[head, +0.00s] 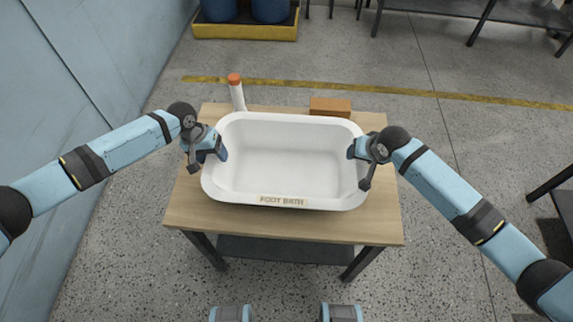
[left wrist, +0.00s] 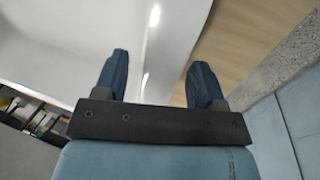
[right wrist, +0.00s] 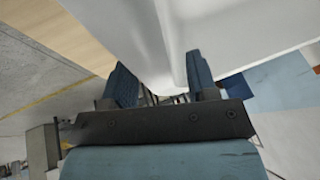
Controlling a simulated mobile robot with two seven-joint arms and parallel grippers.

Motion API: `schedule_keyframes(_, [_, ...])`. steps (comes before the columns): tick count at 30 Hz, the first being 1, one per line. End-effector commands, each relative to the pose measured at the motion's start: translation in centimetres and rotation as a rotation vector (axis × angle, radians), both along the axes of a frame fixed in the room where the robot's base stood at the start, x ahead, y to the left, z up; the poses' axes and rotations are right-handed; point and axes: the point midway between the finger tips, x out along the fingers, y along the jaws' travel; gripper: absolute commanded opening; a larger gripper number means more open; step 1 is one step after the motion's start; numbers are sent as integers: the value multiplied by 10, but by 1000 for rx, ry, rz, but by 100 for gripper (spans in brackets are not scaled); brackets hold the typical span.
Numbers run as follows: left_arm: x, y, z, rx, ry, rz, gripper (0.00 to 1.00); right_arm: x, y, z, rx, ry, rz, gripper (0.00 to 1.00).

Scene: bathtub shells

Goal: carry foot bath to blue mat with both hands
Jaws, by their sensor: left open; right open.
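The white foot bath (head: 285,165), an open rectangular tub labelled FOOT BATH on its near side, rests upright and empty on a wooden table (head: 290,228). My left gripper (head: 218,150) is at its left rim, and my right gripper (head: 356,150) is at its right rim. In the left wrist view the open fingers (left wrist: 160,75) stand apart with the tub's edge (left wrist: 165,35) between them. In the right wrist view the open fingers (right wrist: 160,78) likewise flank the tub's edge (right wrist: 170,35). Contact with the rim cannot be told. I see no blue mat in the head view.
A white bottle with an orange cap (head: 237,92) and a brown block (head: 330,106) stand behind the tub on the table. A blue wall (head: 90,90) is at left. A yellow tray with blue drums (head: 245,28) stands on the floor behind. Dark-legged tables are at right.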

Motion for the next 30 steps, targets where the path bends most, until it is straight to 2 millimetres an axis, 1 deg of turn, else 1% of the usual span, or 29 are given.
schedule_keyframes(1, [0, -2, -7, 0, 2, 0, 64, 3, 2, -6, 0, 1, -1, 53])
schedule_keyframes(3, [0, -4, -13, -1, 1, 1, 64, 6, 3, -12, -1, 0, -1, 53])
schedule_keyframes(6, [0, -6, -20, 0, 0, 1, 64, 9, 4, -18, -1, 0, -1, 53])
schedule_keyframes(10, [0, -6, -24, 1, 0, 1, 64, 10, 5, -22, 0, -1, 0, 53])
schedule_keyframes(17, [0, -7, -24, 0, 0, 1, 64, 10, 5, -22, 0, -1, 0, 53])
schedule_keyframes(20, [0, -6, -24, 0, 0, 1, 43, 10, 5, -22, 0, 0, 0, 32])
schedule_keyframes(21, [0, -6, -24, 0, 0, 1, 34, 10, 5, -22, 0, 0, 0, 23])
schedule_keyframes(23, [0, -7, -24, 0, 0, 0, 20, 10, 5, -22, 0, 0, 0, 9])
schedule_keyframes(24, [0, -7, -24, -1, 0, 0, 11, 10, 5, -22, 1, -1, 0, 0])
schedule_keyframes(25, [-1, -7, -23, -1, 0, 0, 4, 10, 6, -22, 1, -1, 0, 0])
schedule_keyframes(26, [-1, -7, -23, -1, 0, 0, 0, 10, 6, -22, 1, -1, 0, 0])
schedule_keyframes(30, [-1, -9, -23, -3, -1, -1, 0, 10, 6, -21, 3, -2, 1, 0])
